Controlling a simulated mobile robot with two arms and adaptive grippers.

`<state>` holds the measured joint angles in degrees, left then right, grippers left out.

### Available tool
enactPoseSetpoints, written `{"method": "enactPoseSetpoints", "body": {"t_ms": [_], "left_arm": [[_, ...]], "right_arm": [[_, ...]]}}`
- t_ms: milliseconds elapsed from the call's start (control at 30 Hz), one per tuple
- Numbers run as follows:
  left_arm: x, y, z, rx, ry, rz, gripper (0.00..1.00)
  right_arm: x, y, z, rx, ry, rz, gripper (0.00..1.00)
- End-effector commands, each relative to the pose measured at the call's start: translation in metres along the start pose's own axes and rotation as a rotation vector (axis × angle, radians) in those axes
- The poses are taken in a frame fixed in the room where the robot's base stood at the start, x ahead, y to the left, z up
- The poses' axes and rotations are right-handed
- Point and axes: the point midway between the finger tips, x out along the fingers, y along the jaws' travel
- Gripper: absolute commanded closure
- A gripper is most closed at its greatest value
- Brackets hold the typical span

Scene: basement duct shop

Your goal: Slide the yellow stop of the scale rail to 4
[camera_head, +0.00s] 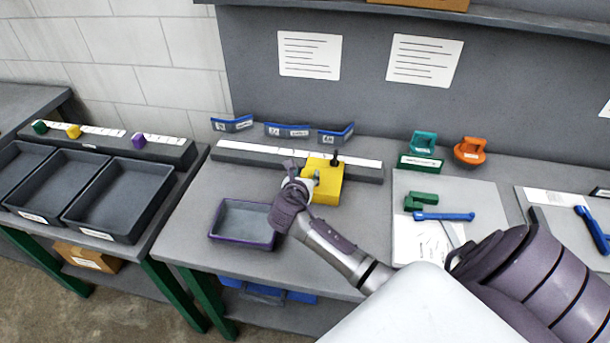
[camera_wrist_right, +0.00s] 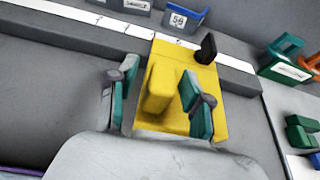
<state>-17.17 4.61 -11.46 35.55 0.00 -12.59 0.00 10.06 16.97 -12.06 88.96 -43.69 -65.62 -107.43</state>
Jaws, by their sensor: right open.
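The large yellow stop (camera_head: 328,190) sits across the grey scale rail (camera_head: 372,174) at its right part. In the right wrist view the yellow stop (camera_wrist_right: 172,68) has a raised yellow grip and a black knob behind it. My right gripper (camera_head: 308,182) is open at the near side of the stop. In the wrist view its fingertips (camera_wrist_right: 158,96) lie on either side of the raised grip, with a gap on the left. I cannot tell whether the right finger touches. The scale numbers are too small to read. My left gripper is out of view.
Blue labelled brackets (camera_head: 287,130) stand behind the rail. A purple-rimmed tray (camera_head: 243,239) lies in front. Green (camera_head: 425,141) and orange (camera_head: 470,150) pieces stand right. On the left, another rail (camera_head: 172,153) carries small green, yellow and purple blocks behind dark bins (camera_head: 108,240).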

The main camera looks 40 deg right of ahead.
Motion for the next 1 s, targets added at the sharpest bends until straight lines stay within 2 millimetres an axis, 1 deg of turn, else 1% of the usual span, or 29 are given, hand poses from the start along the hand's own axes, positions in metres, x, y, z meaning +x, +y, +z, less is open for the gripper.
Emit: {"method": "enactPoseSetpoints", "body": {"t_ms": [67,167,267,500,600,700,833,1000], "left_arm": [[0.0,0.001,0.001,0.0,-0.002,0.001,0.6],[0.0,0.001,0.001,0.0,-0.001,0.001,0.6],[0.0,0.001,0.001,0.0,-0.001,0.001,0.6],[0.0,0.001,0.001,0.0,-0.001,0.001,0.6],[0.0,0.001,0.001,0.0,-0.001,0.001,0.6],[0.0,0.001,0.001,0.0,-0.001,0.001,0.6],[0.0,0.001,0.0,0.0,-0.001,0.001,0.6],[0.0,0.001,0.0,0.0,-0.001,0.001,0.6]], "right_arm": [[-0.002,0.001,0.0,0.0,0.0,0.001,0.5],[-0.009,0.001,0.0,0.001,0.0,0.002,0.5],[-0.025,0.001,0.0,0.0,0.0,0.003,0.5],[-0.078,0.001,-0.001,0.0,0.001,0.004,0.5],[-0.096,0.0,-0.001,0.002,0.002,0.002,0.5],[-0.109,0.0,-0.001,0.001,0.001,0.001,0.5],[-0.118,0.0,0.0,0.0,0.001,0.001,0.5],[-0.12,0.0,0.0,-0.001,0.001,-0.001,0.5]]}}
